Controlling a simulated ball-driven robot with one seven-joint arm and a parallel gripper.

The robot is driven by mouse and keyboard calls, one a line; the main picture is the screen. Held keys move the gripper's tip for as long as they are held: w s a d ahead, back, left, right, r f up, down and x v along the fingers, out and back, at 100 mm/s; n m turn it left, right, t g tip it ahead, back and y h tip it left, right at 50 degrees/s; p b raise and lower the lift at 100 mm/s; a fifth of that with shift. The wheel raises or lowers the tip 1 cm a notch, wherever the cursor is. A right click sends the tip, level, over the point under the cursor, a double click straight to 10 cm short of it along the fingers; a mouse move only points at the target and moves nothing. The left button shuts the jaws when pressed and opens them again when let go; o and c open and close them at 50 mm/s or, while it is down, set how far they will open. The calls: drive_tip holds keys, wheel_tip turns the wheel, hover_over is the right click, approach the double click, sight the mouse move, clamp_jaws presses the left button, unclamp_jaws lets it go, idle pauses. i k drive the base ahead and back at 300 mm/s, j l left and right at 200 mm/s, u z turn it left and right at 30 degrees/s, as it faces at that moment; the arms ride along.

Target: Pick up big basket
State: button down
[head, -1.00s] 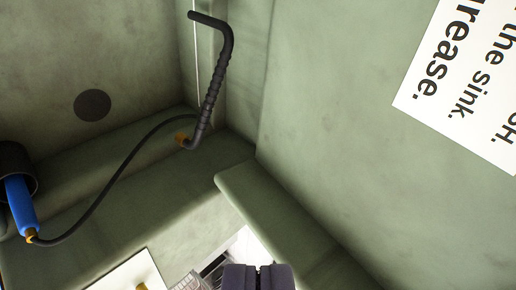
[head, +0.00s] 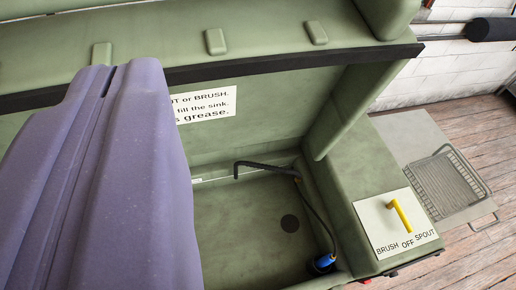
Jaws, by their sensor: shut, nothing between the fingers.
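A grey wire basket (head: 452,180) lies at the far right, beyond the side of the green sink cabinet. It appears to rest on a flat grey panel, with a bar handle sticking out at its near right end. It is the only basket in view, and I cannot tell its size against others. My gripper (head: 113,70) fills the left side of the view, very large and purple-grey. Its fingers are shut together with nothing between them. It is well apart from the basket and hides the left part of the cabinet.
The green sink (head: 245,232) holds a bent black spout (head: 262,166) and a hose running to a blue-handled brush (head: 324,262). A switch plate (head: 385,228) with a yellow lever tops the cabinet's right side. Wooden floor (head: 480,245) shows at right, below a white brick wall.

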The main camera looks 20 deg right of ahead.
sight(487, 195)
drive_tip(key=z, duration=0.4)
drive_tip(key=j+z, duration=0.1)
drive_tip(key=z, duration=0.3)
drive_tip(key=j+z, duration=0.1)
drive_tip(key=z, duration=0.3)
drive_tip(key=j+z, duration=0.1)
drive_tip(key=z, duration=0.3)
drive_tip(key=j+z, duration=0.1)
drive_tip(key=z, duration=0.3)
drive_tip(key=i, duration=0.05)
